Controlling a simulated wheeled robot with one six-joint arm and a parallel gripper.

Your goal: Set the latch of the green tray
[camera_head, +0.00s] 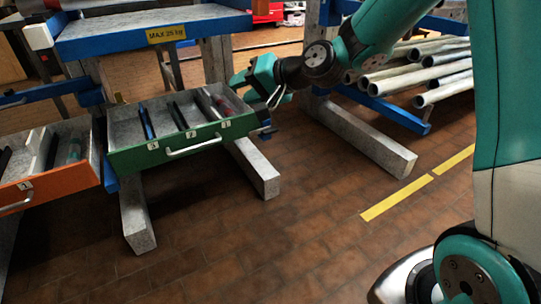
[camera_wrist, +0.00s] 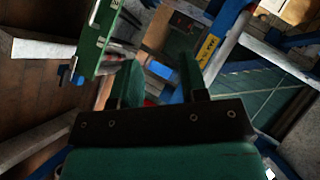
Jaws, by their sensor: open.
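The green tray (camera_head: 185,143) is pulled out like a drawer below the blue shelf, with a pale handle and numbered compartments. In the wrist view its green front (camera_wrist: 101,40) runs along the upper left. A small blue and dark piece (camera_head: 265,130) sits at the tray's right end; I cannot tell whether it is the latch or how it is set. My gripper (camera_head: 238,80) is above and behind the tray's right end, pointing left. In the wrist view its two green fingers (camera_wrist: 160,78) are apart, with nothing seen held between them.
An orange tray (camera_head: 50,178) is pulled out at the left. The blue shelf (camera_head: 150,32) with a yellow load label overhangs the green tray. Grey posts and feet (camera_head: 255,168) stand close below and right. Pale pipes (camera_head: 430,70) lie at the right. The brown floor in front is clear.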

